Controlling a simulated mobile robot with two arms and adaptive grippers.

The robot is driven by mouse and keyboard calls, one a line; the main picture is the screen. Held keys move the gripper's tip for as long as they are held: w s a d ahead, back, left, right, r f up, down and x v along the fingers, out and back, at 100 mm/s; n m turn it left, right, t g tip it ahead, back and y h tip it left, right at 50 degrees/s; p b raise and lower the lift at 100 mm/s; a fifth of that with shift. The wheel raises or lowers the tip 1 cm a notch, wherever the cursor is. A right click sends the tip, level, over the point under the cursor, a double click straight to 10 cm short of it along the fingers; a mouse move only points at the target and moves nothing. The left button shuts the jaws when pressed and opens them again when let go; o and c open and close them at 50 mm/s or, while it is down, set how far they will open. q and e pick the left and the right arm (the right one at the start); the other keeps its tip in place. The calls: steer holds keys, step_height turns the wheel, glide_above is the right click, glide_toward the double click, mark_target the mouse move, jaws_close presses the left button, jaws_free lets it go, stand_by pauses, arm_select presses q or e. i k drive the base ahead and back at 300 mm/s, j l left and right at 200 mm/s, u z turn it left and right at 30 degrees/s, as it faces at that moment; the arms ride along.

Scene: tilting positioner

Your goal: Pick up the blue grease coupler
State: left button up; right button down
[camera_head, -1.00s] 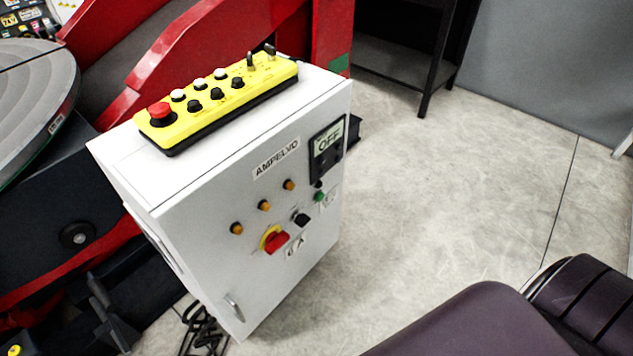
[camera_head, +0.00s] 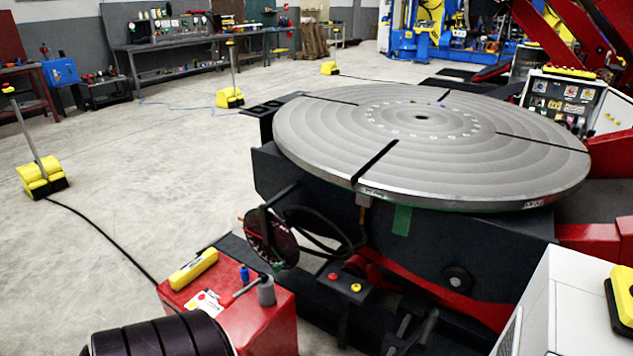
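A small blue upright piece (camera_head: 245,273), which looks like the blue grease coupler, stands on top of the red box (camera_head: 272,318) in the lower left of the head view. It is beside a grey cylinder (camera_head: 266,290) and a red-and-dark tool (camera_head: 240,290). A tiny blue spot also shows on the round table's top, too small to identify. A dark ribbed part of my arm shows at the bottom left edge, close to the red box. Neither of my grippers is in view.
A yellow block (camera_head: 193,269) and a white card (camera_head: 204,303) also lie on the red box. The big round positioner table (camera_head: 330,130) fills the middle and right. A white cabinet (camera_head: 545,310) stands at lower right. Open floor (camera_head: 130,150) lies left, crossed by a black cable (camera_head: 100,236).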

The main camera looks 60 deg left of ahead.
mark_target(244, 274)
steer(key=k+u, duration=0.1)
steer(key=u, duration=2.1)
steer(key=i+j, duration=0.15)
steer(key=j, duration=0.25)
steer(key=i+j, duration=0.15)
steer(key=j, duration=0.25)
steer(key=i+j+u, duration=0.1)
steer(key=j, duration=0.25)
